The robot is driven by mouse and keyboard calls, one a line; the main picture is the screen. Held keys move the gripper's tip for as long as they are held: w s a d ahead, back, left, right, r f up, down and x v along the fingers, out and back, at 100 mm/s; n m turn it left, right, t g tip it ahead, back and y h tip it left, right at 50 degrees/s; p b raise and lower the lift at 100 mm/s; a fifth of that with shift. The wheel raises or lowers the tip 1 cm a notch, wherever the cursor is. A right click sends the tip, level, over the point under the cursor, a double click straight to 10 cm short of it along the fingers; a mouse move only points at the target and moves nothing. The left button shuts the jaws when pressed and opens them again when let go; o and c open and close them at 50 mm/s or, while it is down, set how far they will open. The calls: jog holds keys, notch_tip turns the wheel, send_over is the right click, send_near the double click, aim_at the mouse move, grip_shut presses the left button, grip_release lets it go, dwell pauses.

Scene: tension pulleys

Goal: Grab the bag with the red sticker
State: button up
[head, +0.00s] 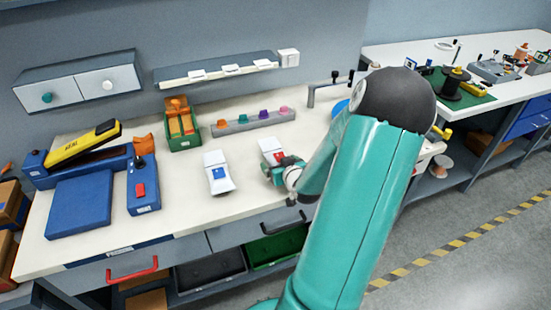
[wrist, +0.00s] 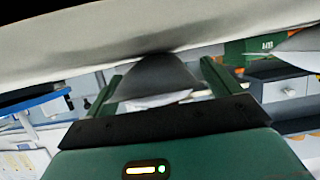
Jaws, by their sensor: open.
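The white bag with the red sticker (head: 270,145) lies on the pale worktop in the head view. Its lower part is partly covered by my gripper (head: 279,168), which reaches it from the near right side. A second white bag with a blue sticker (head: 217,173) lies to the left, apart from my gripper. In the wrist view my gripper (wrist: 160,76) has its two green fingers apart. A large pale surface and a dark grey shape are close in front of and between the fingers. I cannot tell whether the fingers touch the bag.
A grey rack with coloured knobs (head: 252,122) stands behind the bags. A green bin (head: 181,127) and a blue press with a yellow lever (head: 85,150) are at the left. A metal tap-like post (head: 312,95) stands behind at the right. The worktop in front of the blue-stickered bag is clear.

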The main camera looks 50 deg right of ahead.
jog(key=shift+w+d+f, duration=0.1)
jog(key=shift+w+d, duration=0.05)
jog(key=c, duration=1.2)
jog(key=shift+r, duration=0.25)
